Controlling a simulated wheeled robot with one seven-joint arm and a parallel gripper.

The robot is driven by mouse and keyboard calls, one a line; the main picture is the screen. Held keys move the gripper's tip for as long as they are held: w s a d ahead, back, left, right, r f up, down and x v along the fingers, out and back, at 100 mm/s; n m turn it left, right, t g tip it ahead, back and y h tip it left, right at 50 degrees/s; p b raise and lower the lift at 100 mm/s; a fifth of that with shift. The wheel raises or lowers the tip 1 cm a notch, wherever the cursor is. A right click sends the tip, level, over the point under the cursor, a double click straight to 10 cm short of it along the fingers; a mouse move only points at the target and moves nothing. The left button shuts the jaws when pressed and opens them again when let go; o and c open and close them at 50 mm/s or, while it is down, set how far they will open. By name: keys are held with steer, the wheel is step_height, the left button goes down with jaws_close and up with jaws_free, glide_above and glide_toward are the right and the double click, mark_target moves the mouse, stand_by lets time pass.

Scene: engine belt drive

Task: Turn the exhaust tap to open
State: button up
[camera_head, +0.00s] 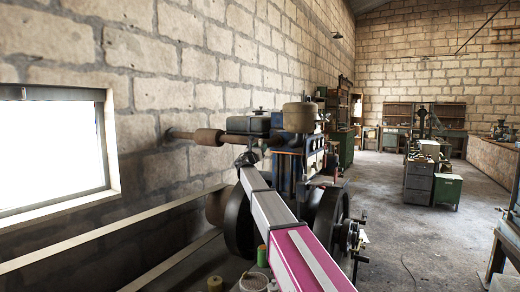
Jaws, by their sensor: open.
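The engine (300,150) stands against the brick wall, with dark flywheels (238,222) low on it and a brown cylindrical tank (299,117) on top. A rusty brown exhaust pipe (208,136) runs left from the engine into the wall. I cannot pick out the exhaust tap's handle; it is too small or hidden around the pipe's engine end. My pink and grey arm reaches up and away across the engine's front. My gripper (246,158) is a small dark shape at its far end, just below the pipe's right end. It is open, with nothing visible in it.
A bright window (55,145) is in the left wall. Pale belt strands (120,232) run from the engine toward the lower left. Small pots and a green-topped can (262,256) stand below my arm. Cabinets (419,180) stand further right; the floor between is mostly clear.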

steer(key=shift+w+d, duration=0.1)
jaws_close()
steer(key=shift+m, duration=0.5)
steer(key=m+g+h, duration=0.1)
steer(key=m, duration=0.1)
steer(key=m+g+h, duration=0.1)
steer(key=m, duration=0.2)
steer(key=shift+w+r+g+h, duration=0.1)
steer(key=shift+g+h, duration=0.2)
steer(key=m+g, duration=0.1)
steer(key=m, duration=0.2)
steer(key=m+g+h, duration=0.1)
steer(key=m, duration=0.2)
steer(key=shift+m+g, duration=0.3)
steer(key=m+g, duration=0.2)
steer(key=m, duration=0.3)
steer(key=shift+r, duration=0.1)
steer(key=m+g+y, duration=0.1)
steer(key=m, duration=0.3)
steer(key=shift+m, duration=0.3)
steer(key=shift+g, duration=0.4)
